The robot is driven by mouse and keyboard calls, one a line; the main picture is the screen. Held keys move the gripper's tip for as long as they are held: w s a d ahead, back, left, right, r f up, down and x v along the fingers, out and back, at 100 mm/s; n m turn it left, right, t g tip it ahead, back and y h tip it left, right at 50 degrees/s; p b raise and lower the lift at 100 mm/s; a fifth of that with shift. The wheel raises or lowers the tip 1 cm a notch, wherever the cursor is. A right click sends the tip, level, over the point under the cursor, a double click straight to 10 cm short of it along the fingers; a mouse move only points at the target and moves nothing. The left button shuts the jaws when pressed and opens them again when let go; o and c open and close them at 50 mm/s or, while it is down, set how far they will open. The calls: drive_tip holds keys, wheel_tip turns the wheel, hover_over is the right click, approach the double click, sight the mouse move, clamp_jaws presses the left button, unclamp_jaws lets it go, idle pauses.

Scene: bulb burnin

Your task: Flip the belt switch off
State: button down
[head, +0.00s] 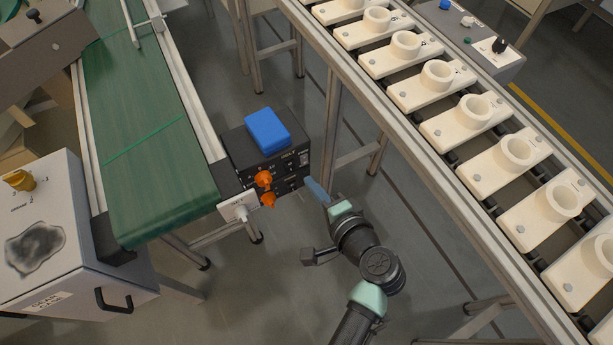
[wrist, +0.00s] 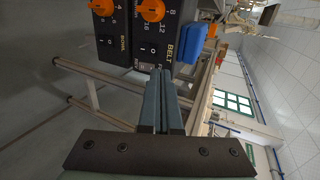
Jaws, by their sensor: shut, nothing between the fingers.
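The black control box (head: 237,150) stands beside the green conveyor in the head view. In the wrist view its front shows a panel lettered BELT, with an orange knob (wrist: 152,10) and the belt switch (wrist: 149,48), a small black part marked 1 and 0. Which way the switch is tipped is too small to tell. My gripper (head: 307,180) is at the right of the box in the head view. In the wrist view my gripper (wrist: 160,73) is shut and empty, its tips just below the belt switch. I cannot tell whether they touch the panel.
A second panel lettered BOWL (wrist: 123,45) sits left of the belt panel. A blue block (head: 267,130) lies on the box. The green conveyor (head: 150,150) is at left, and a roller line with white holders (head: 475,108) at right.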

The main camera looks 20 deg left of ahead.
drive_tip(key=s+d+r, duration=0.1)
drive_tip(key=s+d+r+p, duration=0.1)
drive_tip(key=d+r, duration=0.1)
drive_tip(key=shift+s+r, duration=0.15)
drive_tip(key=shift+s, duration=0.05)
idle(0.5)
